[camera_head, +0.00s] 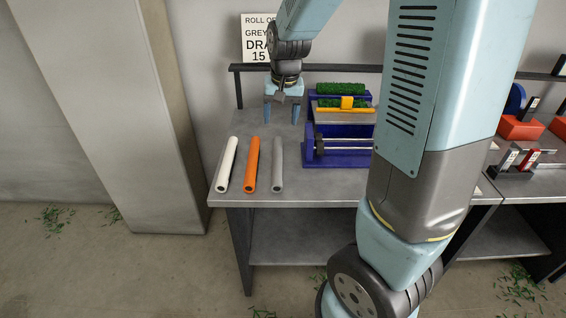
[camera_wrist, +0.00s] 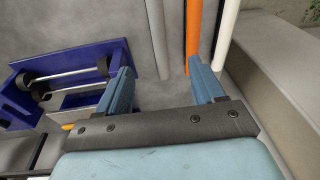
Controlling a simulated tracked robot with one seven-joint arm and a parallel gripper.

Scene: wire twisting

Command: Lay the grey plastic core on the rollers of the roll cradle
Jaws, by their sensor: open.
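The grey plastic core (camera_head: 278,164) lies on the left part of the bench, to the right of an orange core (camera_head: 251,164) and a white core (camera_head: 227,164). In the wrist view the grey core (camera_wrist: 157,35) shows between the cradle and the orange core. The roll cradle (camera_head: 338,160) is dark blue with metal rollers (camera_head: 345,145) and stands right of the cores; its rollers also show in the wrist view (camera_wrist: 68,77). No core lies on them. My gripper (camera_head: 282,121) is open and empty, above the bench behind the cores. Its two blue fingers point down.
Behind the cradle is a blue stand with green rolls (camera_head: 341,89) and a yellow-orange bar. A sign (camera_head: 259,38) stands at the back wall. Orange bins (camera_head: 520,128) and small tools are at the right. My arm hides part of the bench (camera_head: 300,199), whose left edge is near the white core.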

